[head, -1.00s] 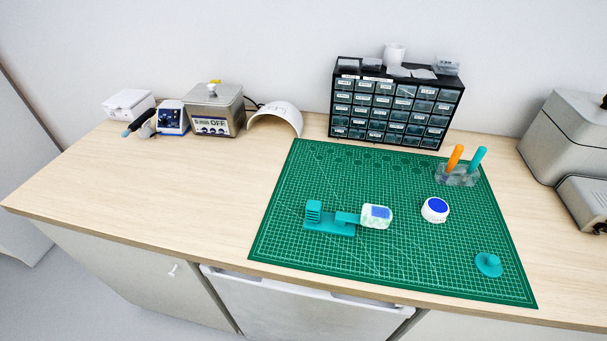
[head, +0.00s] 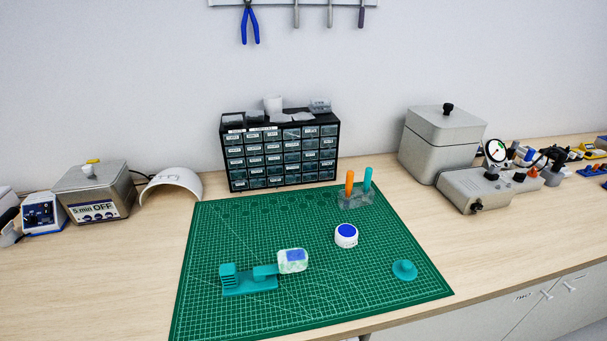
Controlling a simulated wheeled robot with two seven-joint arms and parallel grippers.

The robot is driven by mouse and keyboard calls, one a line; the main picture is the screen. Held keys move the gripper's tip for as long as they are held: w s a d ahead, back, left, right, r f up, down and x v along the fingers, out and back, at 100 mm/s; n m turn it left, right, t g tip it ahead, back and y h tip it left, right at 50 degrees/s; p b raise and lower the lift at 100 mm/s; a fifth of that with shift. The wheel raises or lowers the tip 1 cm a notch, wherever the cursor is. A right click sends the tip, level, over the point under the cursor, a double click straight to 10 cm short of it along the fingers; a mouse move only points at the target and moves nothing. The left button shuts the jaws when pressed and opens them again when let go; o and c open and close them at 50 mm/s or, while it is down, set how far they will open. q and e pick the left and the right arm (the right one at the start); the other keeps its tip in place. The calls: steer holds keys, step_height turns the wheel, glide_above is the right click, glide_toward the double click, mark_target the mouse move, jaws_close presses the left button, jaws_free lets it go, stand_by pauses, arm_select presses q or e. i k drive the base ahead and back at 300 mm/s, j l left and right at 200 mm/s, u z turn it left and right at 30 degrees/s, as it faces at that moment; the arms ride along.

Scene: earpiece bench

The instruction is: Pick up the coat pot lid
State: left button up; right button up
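A teal round disc with a raised knob (head: 404,270), which looks like the coat pot lid, lies on the right part of the green cutting mat (head: 330,290). A small white round pot with a blue top face (head: 346,236) stands on the mat up and left of the disc, apart from it. I cannot tell whether the blue is a cover or the pot's contents. Neither of my grippers shows in the head view.
A teal holder (head: 248,283) with a white-green block with a blue patch (head: 293,261) sits on the mat. A clear stand (head: 357,200) holds orange and teal sticks. Behind are a drawer cabinet (head: 281,155) and a grey machine (head: 440,145). Bare mat surrounds the disc.

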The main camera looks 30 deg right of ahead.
mark_target(403, 271)
steer(key=k+l+z, duration=0.1)
steer(key=z, duration=1)
steer(key=l, duration=0.1)
